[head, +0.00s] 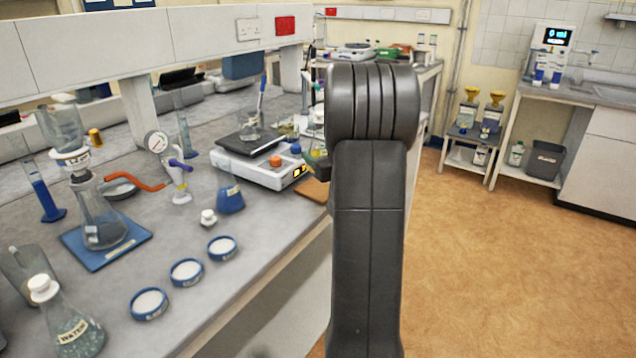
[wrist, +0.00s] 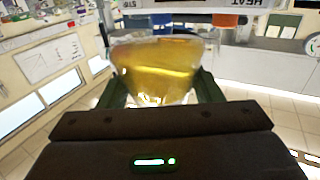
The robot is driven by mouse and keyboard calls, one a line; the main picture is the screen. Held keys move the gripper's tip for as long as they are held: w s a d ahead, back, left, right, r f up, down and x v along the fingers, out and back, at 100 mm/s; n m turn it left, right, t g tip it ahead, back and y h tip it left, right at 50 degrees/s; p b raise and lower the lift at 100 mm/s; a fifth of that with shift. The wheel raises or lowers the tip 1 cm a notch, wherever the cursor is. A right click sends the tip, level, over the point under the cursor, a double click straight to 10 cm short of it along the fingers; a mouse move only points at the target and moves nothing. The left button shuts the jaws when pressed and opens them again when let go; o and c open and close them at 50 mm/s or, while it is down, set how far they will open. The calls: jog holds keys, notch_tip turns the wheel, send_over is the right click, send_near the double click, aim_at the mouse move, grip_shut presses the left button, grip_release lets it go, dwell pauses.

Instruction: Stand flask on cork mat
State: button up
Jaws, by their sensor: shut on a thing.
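The flask (wrist: 155,68) is clear glass with yellow liquid, and it sits between the fingers of my gripper (wrist: 160,88) in the wrist view. My gripper is shut on it. In the head view my arm hides most of the gripper and flask; only a small yellow and dark sliver shows at the arm's left edge. The cork mat (head: 311,190) is a flat brown piece at the bench's front edge, partly hidden behind my arm. The gripper appears near and above the mat; the exact gap cannot be told.
A hotplate (head: 262,172) with a beaker (head: 251,128) on its dark top stands just left of the mat. A blue flask (head: 230,199), a white-stoppered bottle and several round dishes (head: 187,272) lie further left. Open floor (head: 500,270) is at right.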

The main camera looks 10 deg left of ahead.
jog(key=shift+f, duration=2.9)
jog(key=shift+f+b, duration=0.15)
jog(key=shift+b, duration=0.2)
jog(key=o, duration=1.2)
jog(key=shift+c, duration=0.2)
jog(key=shift+r, duration=0.2)
jog(key=v, duration=1.2)
jog(key=shift+b, duration=0.3)
